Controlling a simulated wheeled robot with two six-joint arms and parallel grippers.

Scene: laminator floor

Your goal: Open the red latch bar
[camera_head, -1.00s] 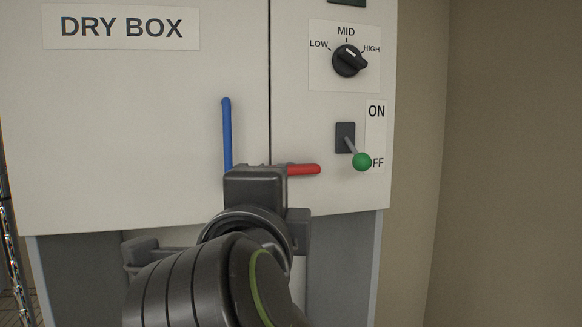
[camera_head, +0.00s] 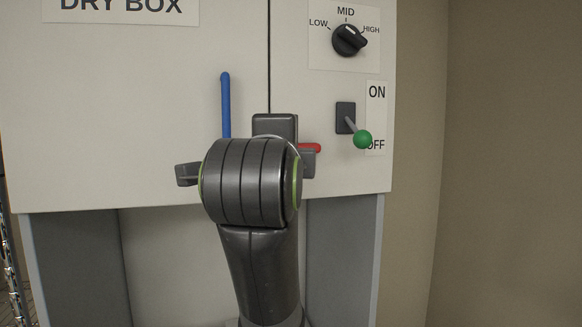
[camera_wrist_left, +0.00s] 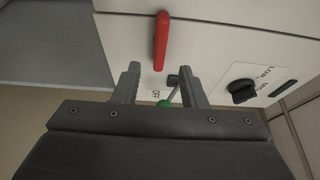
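The red latch bar (camera_head: 312,147) lies horizontal on the cabinet front, right of the door seam, and my left wrist hides most of it. In the left wrist view the red bar (camera_wrist_left: 161,40) shows whole, running lengthwise in the picture. My left gripper (camera_wrist_left: 158,84) is open and empty. Its two fingers point at the panel, and the bar's lower end appears between the fingertips. I cannot tell how far the fingers are from the panel. My right gripper is in neither view.
A vertical blue bar (camera_head: 226,105) stands left of the seam, close to my wrist. Right of the red bar is a toggle with a green knob (camera_head: 362,139), tilted towards OFF. A black dial (camera_head: 349,40) sits above it. A wall is at the right.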

